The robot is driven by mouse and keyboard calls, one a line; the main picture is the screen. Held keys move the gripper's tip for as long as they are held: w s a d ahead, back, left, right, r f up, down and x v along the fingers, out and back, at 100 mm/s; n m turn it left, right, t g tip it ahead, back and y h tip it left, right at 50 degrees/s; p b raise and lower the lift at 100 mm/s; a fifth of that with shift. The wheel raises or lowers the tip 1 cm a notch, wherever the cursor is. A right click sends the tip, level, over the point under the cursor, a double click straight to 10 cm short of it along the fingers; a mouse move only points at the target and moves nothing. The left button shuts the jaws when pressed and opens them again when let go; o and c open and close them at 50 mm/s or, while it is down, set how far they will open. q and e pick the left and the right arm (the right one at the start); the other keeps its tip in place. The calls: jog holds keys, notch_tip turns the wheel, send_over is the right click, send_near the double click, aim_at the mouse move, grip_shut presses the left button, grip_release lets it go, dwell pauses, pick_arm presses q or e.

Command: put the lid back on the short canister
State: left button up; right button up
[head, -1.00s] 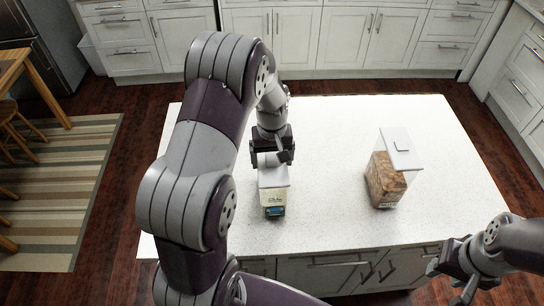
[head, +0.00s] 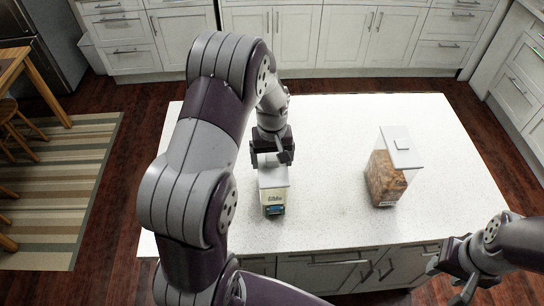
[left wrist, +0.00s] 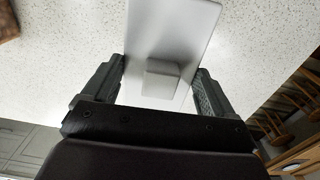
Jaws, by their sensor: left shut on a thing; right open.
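My left gripper (head: 274,158) is shut on the lid's knob from behind. In the left wrist view the lid (left wrist: 178,35) shows with its square knob between the fingers, hiding the canister below. My right gripper (head: 453,281) is open and empty, off the counter's front right edge.
A taller clear canister (head: 384,184) with brown contents and a lid (head: 401,147) stands to the right on the counter (head: 330,140). The counter between the two canisters is clear. Drawers (head: 330,270) are under the counter's front edge.

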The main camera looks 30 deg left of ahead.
pick_arm(q)
jog(key=shift+f, duration=0.25)
dwell(0.4)
jog(key=o, duration=0.9)
jog(key=shift+c, duration=0.2)
notch_tip(320, 180, up, 7)
jog(key=p, duration=0.6)
jog(key=shift+r, duration=0.1)
